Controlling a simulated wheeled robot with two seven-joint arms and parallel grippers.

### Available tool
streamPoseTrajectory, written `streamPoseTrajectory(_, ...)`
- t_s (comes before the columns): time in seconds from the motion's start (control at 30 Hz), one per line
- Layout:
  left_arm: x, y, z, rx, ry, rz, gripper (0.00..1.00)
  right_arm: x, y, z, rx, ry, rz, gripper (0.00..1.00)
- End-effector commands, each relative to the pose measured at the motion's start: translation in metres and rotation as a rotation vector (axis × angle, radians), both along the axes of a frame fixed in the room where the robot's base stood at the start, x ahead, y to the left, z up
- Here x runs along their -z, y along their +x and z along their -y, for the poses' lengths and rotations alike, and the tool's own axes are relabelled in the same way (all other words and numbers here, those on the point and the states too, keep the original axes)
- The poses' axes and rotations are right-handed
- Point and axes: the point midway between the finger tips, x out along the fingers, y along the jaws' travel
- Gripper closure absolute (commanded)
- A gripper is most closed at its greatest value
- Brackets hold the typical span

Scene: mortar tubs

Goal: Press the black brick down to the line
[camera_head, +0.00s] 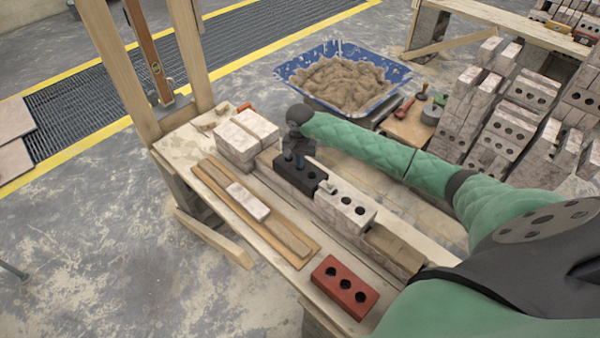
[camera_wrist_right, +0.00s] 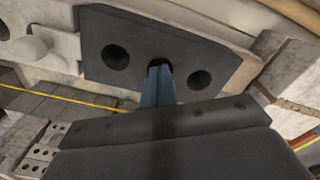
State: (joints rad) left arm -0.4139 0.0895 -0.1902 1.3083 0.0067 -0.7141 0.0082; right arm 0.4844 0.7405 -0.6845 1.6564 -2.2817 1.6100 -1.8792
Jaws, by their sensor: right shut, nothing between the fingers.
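The black brick (camera_head: 300,180) sits in the row on the wooden bench, between a pale brick stack and a pale holed brick. In the right wrist view the black brick (camera_wrist_right: 222,62) shows its top with three holes. My right gripper (camera_head: 297,158) is over the brick, pointing down. Its fingers (camera_wrist_right: 159,72) are shut with nothing between them, and their tips are at the middle hole, at or very near the top face. I cannot tell whether they touch. I cannot make out for certain which line is meant; a thin yellow line (camera_wrist_right: 60,96) shows beyond the brick. My left gripper is not in view.
A pale holed brick (camera_head: 347,208) adjoins on the right, a pale stack (camera_head: 240,148) on the left. A red brick (camera_head: 345,287) and a pale brick on planks (camera_head: 247,201) lie in front. A blue mortar tub (camera_head: 382,100) and several brick stacks stand behind.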

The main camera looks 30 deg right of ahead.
Motion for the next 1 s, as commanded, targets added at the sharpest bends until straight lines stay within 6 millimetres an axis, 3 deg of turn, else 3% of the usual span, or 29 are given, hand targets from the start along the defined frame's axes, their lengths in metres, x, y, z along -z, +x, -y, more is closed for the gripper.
streamPoseTrajectory(1.0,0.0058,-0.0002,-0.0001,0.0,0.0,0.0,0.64,0.003,-0.0001,0.0016,0.001,-0.002,-0.001,1.0)
